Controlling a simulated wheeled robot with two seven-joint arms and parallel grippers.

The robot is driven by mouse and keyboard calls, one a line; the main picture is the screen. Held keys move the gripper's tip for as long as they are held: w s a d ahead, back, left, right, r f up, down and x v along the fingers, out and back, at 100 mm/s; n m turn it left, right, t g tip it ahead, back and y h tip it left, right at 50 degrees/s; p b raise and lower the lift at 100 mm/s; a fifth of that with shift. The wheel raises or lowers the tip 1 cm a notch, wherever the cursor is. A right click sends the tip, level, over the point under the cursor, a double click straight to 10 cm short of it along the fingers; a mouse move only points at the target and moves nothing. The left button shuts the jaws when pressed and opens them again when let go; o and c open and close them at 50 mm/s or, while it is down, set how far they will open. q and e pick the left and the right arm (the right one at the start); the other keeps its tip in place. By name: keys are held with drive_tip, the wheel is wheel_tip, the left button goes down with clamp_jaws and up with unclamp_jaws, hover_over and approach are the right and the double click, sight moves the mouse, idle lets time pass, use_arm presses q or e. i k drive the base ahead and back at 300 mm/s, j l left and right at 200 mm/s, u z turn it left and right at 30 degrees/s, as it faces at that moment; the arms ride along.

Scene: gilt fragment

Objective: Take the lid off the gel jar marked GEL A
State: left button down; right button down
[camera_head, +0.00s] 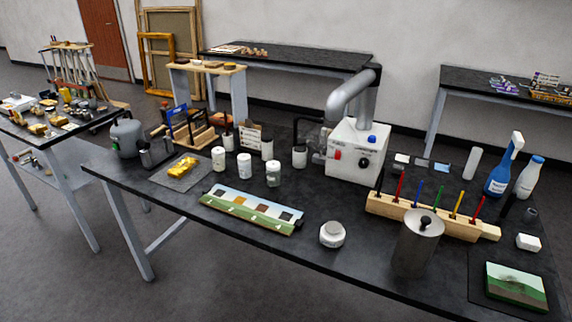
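Several small jars stand upright in the middle of the black worktable (150,190). Two are white jars, one on the left (218,159) and one in the middle (244,166). A third jar (273,174) to their right looks greyish with a pale top. Their labels are too small to read, so I cannot tell which is marked GEL A. A short, wide white container (332,235) stands apart near the table's front edge. Neither of my grippers is in view, and nothing touches the jars.
A white machine (356,150), a wooden tool rack (430,217) and a metal canister (416,245) stand to the right.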

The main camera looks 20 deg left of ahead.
sight(273, 178)
drive_tip(key=j+z, duration=0.1)
drive_tip(key=z, duration=0.25)
drive_tip(key=j+z, duration=0.25)
drive_tip(key=k+j+z, duration=0.25)
drive_tip(key=j, duration=0.15)
drive_tip(key=k+j+z, duration=0.1)
drive_tip(key=j, duration=0.35)
drive_tip(key=k+j, duration=0.15)
drive_tip(key=j, duration=0.25)
drive_tip(key=k+j+z, duration=0.15)
drive_tip(key=j, duration=0.3)
drive_tip(key=k+j+z, duration=0.1)
drive_tip(key=j, duration=0.3)
drive_tip(key=k+j, duration=0.2)
drive_tip(key=j, duration=0.15)
drive_tip(key=k+j, duration=0.2)
drive_tip(key=j, duration=0.2)
drive_tip(key=k+j, duration=0.15)
drive_tip(key=j, duration=0.2)
